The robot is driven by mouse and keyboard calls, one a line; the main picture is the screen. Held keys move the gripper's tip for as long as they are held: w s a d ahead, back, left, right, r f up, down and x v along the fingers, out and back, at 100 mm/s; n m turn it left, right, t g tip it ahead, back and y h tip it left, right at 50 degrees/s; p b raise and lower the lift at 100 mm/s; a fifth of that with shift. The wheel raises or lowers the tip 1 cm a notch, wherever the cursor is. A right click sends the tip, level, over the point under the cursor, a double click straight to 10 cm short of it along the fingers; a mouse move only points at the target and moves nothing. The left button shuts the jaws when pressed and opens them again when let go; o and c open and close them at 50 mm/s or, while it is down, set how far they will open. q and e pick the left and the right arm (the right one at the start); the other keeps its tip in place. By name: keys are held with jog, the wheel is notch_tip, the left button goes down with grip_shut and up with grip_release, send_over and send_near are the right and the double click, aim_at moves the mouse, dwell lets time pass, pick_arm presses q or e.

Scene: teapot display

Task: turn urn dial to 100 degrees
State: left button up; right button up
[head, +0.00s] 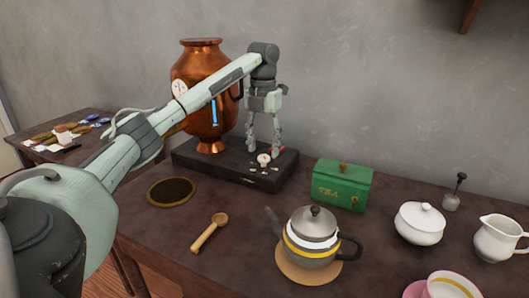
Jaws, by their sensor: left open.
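The copper urn (208,70) stands on a dark base (190,156) at the back left of the table. A white round gauge shows on its side, and a lit blue strip shows below it. A small white dial (264,158) sits on the base's top, to the right of the urn. My left gripper (261,153) points down over the base at the dial, with its fingers apart. The fingertips are close to the dial; I cannot tell whether they touch it. The dial's reading is too small to make out. My left arm hides part of the urn. My right gripper is not in view.
A green tea box (342,187) stands right of the base. A teapot (312,232) on a round mat, a wooden scoop (208,234) and a dark round mat (171,191) lie in front. A white lidded bowl (419,223), jug (499,239) and cup (452,287) stand at the right.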

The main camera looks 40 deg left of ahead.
pick_arm(q)
jog(key=shift+f, duration=1.1)
grip_shut()
